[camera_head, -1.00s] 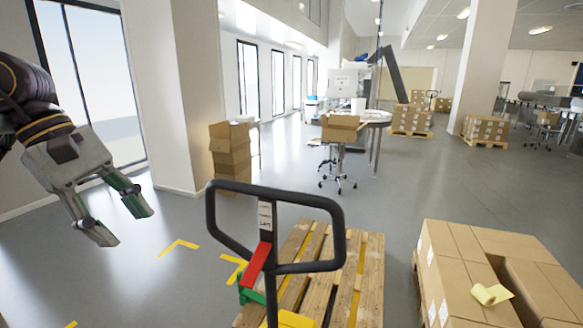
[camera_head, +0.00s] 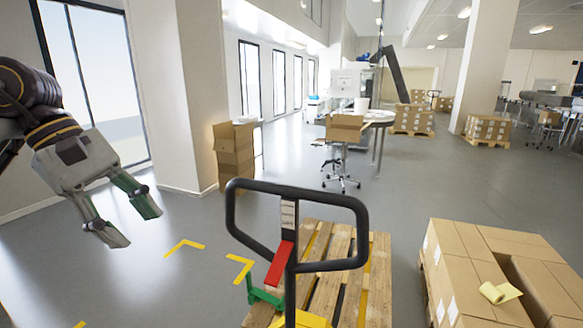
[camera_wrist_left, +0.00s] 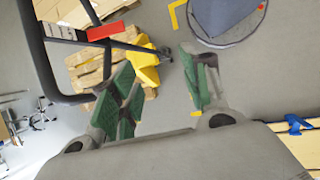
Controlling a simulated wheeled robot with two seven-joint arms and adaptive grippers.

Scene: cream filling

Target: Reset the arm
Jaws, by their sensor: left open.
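My left gripper (camera_head: 138,219) is at the left of the head view, raised in front of the window and grey floor. Its two green-padded fingers are spread apart with nothing between them. In the left wrist view, the same gripper (camera_wrist_left: 163,97) shows its open fingers with bare floor between them. My left arm comes in from the left edge. My right gripper is not in either view.
A pallet jack handle (camera_head: 297,187) with a red lever stands at front centre, right of my left gripper. Behind it is a wooden pallet (camera_head: 376,285). Stacked cartons (camera_head: 463,273) stand at the right. Yellow corner marks (camera_head: 183,245) lie on open floor.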

